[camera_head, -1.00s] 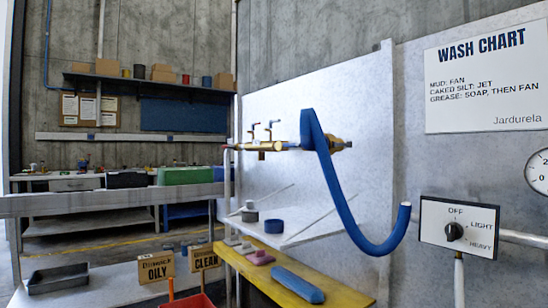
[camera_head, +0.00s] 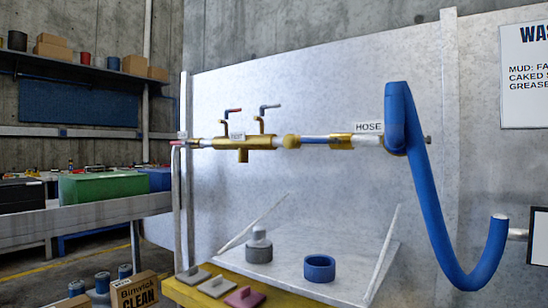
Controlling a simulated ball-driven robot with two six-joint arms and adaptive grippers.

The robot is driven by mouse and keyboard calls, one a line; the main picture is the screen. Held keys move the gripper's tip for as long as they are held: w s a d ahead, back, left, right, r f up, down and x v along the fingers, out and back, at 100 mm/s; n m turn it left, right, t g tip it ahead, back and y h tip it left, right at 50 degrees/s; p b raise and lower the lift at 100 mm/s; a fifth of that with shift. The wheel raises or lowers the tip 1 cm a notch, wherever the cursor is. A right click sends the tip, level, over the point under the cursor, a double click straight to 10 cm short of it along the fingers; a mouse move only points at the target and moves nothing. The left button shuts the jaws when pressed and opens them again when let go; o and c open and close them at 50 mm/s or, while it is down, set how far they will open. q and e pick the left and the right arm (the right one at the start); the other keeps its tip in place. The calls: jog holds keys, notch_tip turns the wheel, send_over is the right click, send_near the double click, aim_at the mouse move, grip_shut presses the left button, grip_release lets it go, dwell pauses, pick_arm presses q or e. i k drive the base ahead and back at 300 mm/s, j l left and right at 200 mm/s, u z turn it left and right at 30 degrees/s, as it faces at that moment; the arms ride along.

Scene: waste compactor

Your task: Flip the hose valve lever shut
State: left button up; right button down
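A brass pipe assembly (camera_head: 243,143) runs across the pale back panel. Two small taps stand on it, one with a red lever (camera_head: 233,111) and one with a blue-grey lever (camera_head: 270,107). To the right, a brass fitting (camera_head: 341,141) sits beside a white label reading HOSE (camera_head: 368,127). A thick blue hose (camera_head: 430,190) hangs from the pipe's right end in a loop. I cannot make out a separate lever by the HOSE label; the hose covers part of that end. Neither of my grippers is in view.
A sloped white tray (camera_head: 285,275) below the pipe holds a grey pot (camera_head: 259,247) and a blue ring (camera_head: 319,268). A yellow board (camera_head: 182,290) with several blocks lies in front. The space before the pipe looks clear.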

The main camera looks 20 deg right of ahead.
aim_at(337, 142)
jog(key=i+j, duration=0.7)
jog(key=j, duration=0.2)
